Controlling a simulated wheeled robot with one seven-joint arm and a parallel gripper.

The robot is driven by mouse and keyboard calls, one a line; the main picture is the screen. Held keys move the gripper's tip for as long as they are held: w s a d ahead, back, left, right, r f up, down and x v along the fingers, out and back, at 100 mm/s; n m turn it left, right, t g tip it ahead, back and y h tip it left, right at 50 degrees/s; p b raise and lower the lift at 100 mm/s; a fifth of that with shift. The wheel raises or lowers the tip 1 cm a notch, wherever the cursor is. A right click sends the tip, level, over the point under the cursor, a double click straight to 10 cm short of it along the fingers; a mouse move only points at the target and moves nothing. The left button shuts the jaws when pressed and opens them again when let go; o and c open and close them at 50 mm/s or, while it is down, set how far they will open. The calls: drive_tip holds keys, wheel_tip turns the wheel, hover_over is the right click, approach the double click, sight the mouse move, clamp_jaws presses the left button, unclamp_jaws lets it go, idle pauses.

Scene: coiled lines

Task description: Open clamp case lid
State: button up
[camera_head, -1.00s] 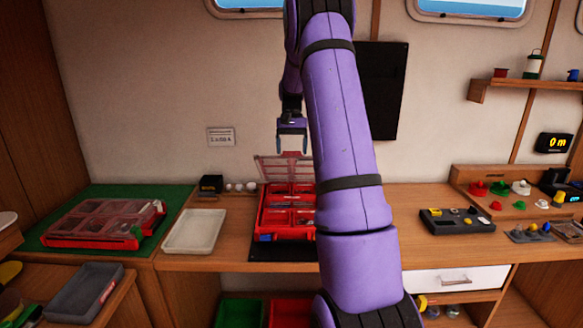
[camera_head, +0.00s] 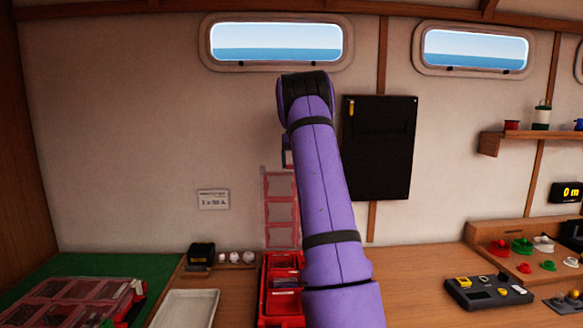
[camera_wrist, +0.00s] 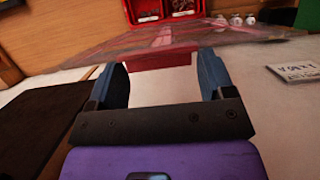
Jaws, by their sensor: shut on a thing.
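The clamp case (camera_head: 268,290) is a red box with several compartments on the bench, partly hidden behind my arm. Its clear, red-framed lid (camera_head: 281,212) stands raised, close to upright, above the back of the case. In the wrist view the see-through lid (camera_wrist: 240,40) stretches across beyond my fingers, with the red case (camera_wrist: 150,8) past it. My gripper (camera_wrist: 163,75) has its blue fingers on both sides of a red tab (camera_wrist: 165,60) at the lid's edge and is shut on it.
A second red case (camera_head: 75,300) lies on a green mat at left. A white tray (camera_head: 185,308) stands beside the open case. The wall with a black panel (camera_head: 380,145) is behind the bench. A black holder (camera_head: 487,292) sits at right.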

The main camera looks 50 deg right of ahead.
drive_tip(key=shift+w+d+f, duration=0.25)
drive_tip(key=shift+w+d, duration=0.3)
drive_tip(key=shift+d, duration=0.2)
drive_tip(key=o, duration=1.1)
drive_tip(key=shift+f, duration=0.1)
drive_tip(key=shift+c, duration=0.2)
drive_tip(key=v, duration=0.8)
drive_tip(key=shift+a, duration=0.1)
